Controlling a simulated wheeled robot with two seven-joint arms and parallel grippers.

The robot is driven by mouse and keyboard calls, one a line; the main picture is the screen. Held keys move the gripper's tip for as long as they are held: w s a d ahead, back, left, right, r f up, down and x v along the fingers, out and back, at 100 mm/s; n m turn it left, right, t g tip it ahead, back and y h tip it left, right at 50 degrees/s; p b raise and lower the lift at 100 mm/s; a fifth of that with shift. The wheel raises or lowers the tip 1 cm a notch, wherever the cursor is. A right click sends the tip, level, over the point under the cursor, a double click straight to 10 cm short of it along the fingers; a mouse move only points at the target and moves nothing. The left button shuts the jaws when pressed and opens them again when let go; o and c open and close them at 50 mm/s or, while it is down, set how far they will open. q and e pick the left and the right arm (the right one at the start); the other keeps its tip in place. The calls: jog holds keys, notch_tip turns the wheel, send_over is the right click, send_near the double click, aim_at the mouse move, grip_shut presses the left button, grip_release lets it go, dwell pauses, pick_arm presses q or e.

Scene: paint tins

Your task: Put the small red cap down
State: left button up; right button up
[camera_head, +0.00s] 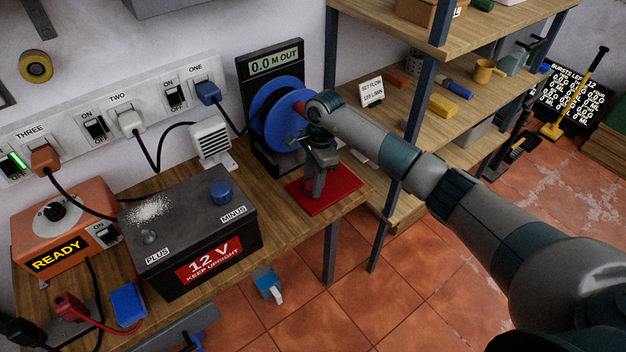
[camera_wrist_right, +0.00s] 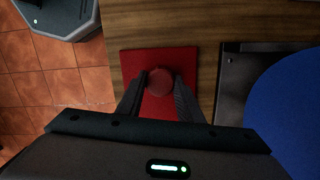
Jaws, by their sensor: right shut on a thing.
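The small red cap (camera_wrist_right: 160,82) sits between my right gripper's fingertips in the right wrist view. My right gripper (camera_head: 314,194) is shut on it and points down over the red mat (camera_head: 342,191) on the bench. The mat also shows in the right wrist view (camera_wrist_right: 131,63), with the cap seen over its middle. In the head view the fingers hide the cap. I cannot tell whether the cap touches the mat.
A blue reel (camera_head: 272,118) on a black stand with a display is close behind the mat. A black 12 V battery (camera_head: 190,237) with a blue cap (camera_head: 220,192) stands to the left. A shelf post (camera_head: 411,135) rises to the right. The mat is otherwise bare.

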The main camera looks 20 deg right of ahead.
pick_arm(q)
jog(key=shift+f, duration=0.15)
pick_arm(e)
jog(key=shift+f, duration=0.1)
jog(key=shift+f+b, duration=0.1)
jog(key=shift+b, duration=0.2)
jog(key=o, duration=1.2)
jog(key=shift+r, duration=0.2)
jog(key=shift+r+p, duration=0.1)
jog(key=shift+p, duration=0.3)
jog(key=shift+w+r+b, duration=0.1)
jog(key=shift+r+b, duration=0.15)
jog(key=shift+b, duration=0.1)
pick_arm(q)
jog(key=shift+t, duration=0.4)
jog(key=w+f+b, duration=0.1)
jog(key=f+b, duration=0.1)
jog(key=b, duration=0.1)
jog(key=w+f+b, duration=0.1)
jog(key=f, duration=0.1)
jog(key=shift+w+d, duration=0.3)
jog(key=shift+d, duration=0.1)
pick_arm(e)
jog(key=r, duration=0.3)
jog(key=d+r, duration=0.1)
jog(key=r, duration=0.7)
jog(key=shift+d+r, duration=0.15)
jog(key=shift+d, duration=0.1)
